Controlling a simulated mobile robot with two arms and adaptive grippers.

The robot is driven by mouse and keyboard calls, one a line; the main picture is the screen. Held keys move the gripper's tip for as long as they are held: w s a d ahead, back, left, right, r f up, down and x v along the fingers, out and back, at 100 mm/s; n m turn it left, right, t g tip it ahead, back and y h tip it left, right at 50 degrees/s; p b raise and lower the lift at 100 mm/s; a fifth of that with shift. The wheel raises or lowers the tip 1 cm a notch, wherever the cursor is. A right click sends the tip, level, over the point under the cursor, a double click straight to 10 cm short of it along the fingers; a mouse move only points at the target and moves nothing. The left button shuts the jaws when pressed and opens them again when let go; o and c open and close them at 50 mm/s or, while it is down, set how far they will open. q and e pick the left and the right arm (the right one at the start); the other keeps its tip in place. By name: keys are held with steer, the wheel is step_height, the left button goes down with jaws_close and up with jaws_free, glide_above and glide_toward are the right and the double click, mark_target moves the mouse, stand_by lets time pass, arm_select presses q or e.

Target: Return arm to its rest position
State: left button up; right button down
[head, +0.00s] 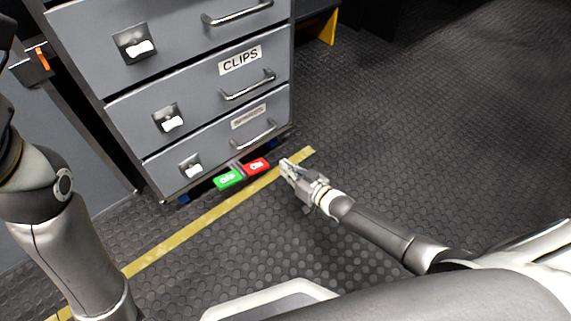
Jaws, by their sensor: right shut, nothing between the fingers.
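My right gripper (287,166) is shut and empty. It is low over the black floor, at the end of my right arm (385,234), which reaches in from the lower right. My left arm (72,262) rises along the left edge of the view. The left gripper is not in view.
The grey drawer cabinet (197,50) stands ahead, its visible drawers closed, with metal handles and white latches. One drawer reads CLIPS. A yellow floor stripe (190,226) runs in front of it. The textured floor (430,110) to the right is clear.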

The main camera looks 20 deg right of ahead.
steer(key=shift+s+d, duration=0.15)
steer(key=shift+s, duration=0.15)
stand_by(0.4)
